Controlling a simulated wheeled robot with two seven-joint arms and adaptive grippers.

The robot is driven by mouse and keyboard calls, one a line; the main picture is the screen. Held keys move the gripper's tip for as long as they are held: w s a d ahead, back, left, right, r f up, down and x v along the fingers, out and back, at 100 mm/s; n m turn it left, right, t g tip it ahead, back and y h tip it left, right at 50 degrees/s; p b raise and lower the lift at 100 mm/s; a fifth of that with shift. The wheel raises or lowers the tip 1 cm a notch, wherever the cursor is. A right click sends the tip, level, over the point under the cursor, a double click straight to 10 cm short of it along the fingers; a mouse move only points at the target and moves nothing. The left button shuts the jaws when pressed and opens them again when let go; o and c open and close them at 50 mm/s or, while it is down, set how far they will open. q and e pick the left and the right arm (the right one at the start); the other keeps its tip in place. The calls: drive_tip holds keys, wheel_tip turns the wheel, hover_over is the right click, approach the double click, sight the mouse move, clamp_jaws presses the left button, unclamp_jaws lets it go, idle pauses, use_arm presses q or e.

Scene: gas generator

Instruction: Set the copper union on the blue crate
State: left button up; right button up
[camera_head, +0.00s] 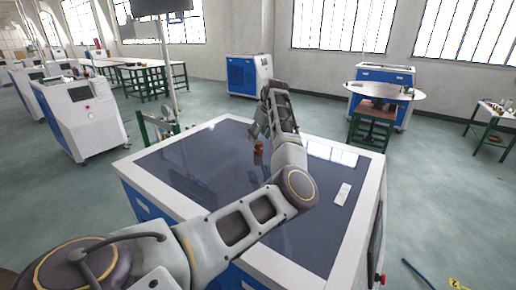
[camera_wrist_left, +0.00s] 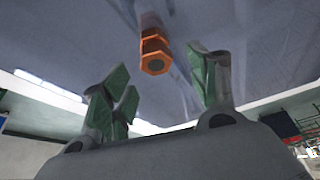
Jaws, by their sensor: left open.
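The copper union (camera_head: 258,147) is a small orange-brown fitting on the dark glossy top of a large white and blue box (camera_head: 190,184). I cannot tell whether this box is the blue crate; no separate crate is clear. My left gripper (camera_head: 258,131) is close to the union, and the arm partly covers that area. In the left wrist view, the union (camera_wrist_left: 153,50) shows its hexagonal end ahead of the open fingers of my left gripper (camera_wrist_left: 160,80). It lies in line with the gap between them, and nothing is held. My right gripper is not in view.
A small white flat item (camera_head: 342,194) lies on the right of the top. A monitor post (camera_head: 168,75) stands behind the box. A round table (camera_head: 385,92) and white-blue machines (camera_head: 248,75) stand farther back. Much of the dark top is bare.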

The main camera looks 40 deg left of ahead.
sight(258, 142)
use_arm(q)
drive_tip(key=shift+f, duration=0.15)
drive_tip(key=shift+p+x, duration=0.5)
drive_tip(key=shift+x, duration=0.25)
drive_tip(key=f, duration=0.1)
drive_tip(key=f+p, duration=0.1)
drive_tip(key=shift+w+a+f, duration=0.2)
drive_tip(key=shift+w+f, duration=0.05)
drive_tip(key=shift+a+f, duration=0.25)
drive_tip(key=shift+f, duration=0.2)
